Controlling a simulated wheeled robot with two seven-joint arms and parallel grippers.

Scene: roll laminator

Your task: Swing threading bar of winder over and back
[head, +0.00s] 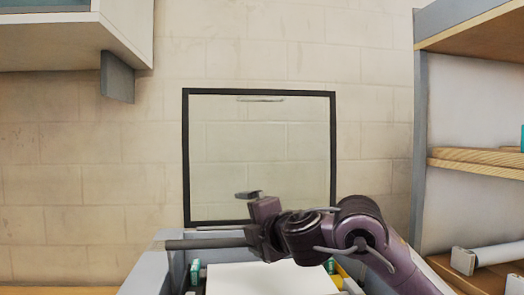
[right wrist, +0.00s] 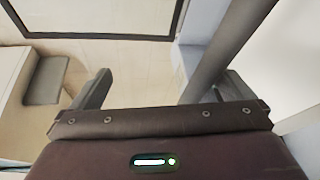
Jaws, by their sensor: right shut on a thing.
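The threading bar (head: 205,243) is a dark grey rod at the machine's front, lying nearly level and running left from my right gripper (head: 254,222). In the right wrist view the rod (right wrist: 232,45) runs slanting down between the two fingers, close to the right-hand finger. My right gripper is shut on the bar; the exact contact is partly hidden by the gripper body. My left gripper is not in view. A white sheet or web (head: 265,281) lies below my right gripper, between the machine's sides.
A clear panel in a black frame (head: 184,155) with a small handle (head: 261,99) stands upright behind the bar. The machine's grey side (head: 148,272) is at left. Shelves (head: 475,162) stand at right, with a roll (head: 495,254) low down. A cabinet (head: 60,40) hangs upper left.

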